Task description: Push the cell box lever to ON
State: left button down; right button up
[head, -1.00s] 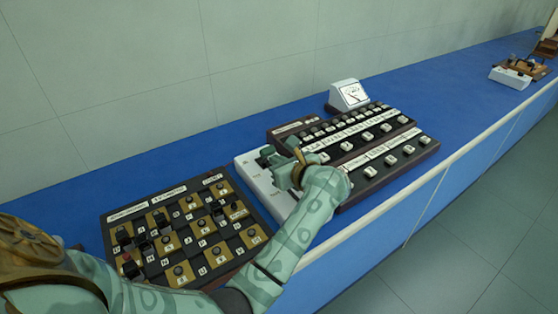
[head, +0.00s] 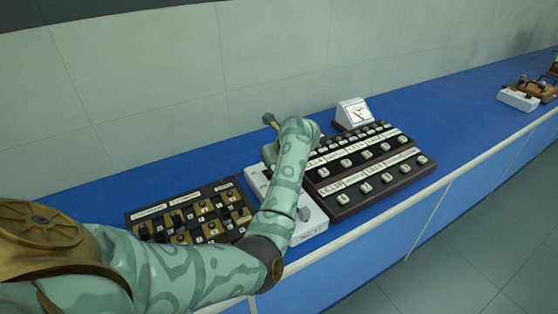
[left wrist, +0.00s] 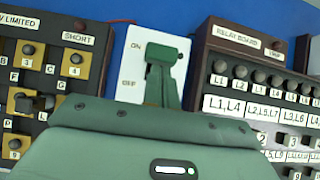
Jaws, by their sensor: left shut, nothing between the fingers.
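The white cell box (head: 312,222) stands between the two dark panels, partly covered by my left arm. In the left wrist view the cell box (left wrist: 132,62) shows ON printed above OFF. My left gripper (left wrist: 163,58) is shut and empty, over the box just right of these labels, with its tip nearer the height of ON. In the head view the left gripper is mostly hidden behind my own arm. I cannot make out the lever; it seems hidden by the gripper, so its position and any contact cannot be told. My right gripper is not in view.
A panel with brown squares and knobs (head: 160,214) lies left of the box. The relay board (head: 345,198) lies close on its right. A white meter (head: 353,112) stands behind the relay board. Blue bench top (head: 440,125) is free further right.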

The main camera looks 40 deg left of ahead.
pick_arm(q)
jog(key=shift+w+a+r+h, duration=0.15)
jog(key=shift+a+r+h, duration=0.15)
jog(key=shift+h, duration=0.2)
jog(key=shift+w+a+g+h, duration=0.2)
jog(key=shift+a+g+h, duration=0.2)
jog(key=shift+g+h, duration=0.15)
jog(key=shift+a+h, duration=0.2)
jog(key=shift+h, duration=0.05)
jog(key=shift+w+a+f, duration=0.1)
jog(key=shift+w+a, duration=0.1)
jog(key=shift+a, duration=0.2)
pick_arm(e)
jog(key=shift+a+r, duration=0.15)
pick_arm(q)
jog(key=shift+a+r, duration=0.1)
jog(key=shift+r, duration=0.1)
jog(key=shift+r, duration=0.1)
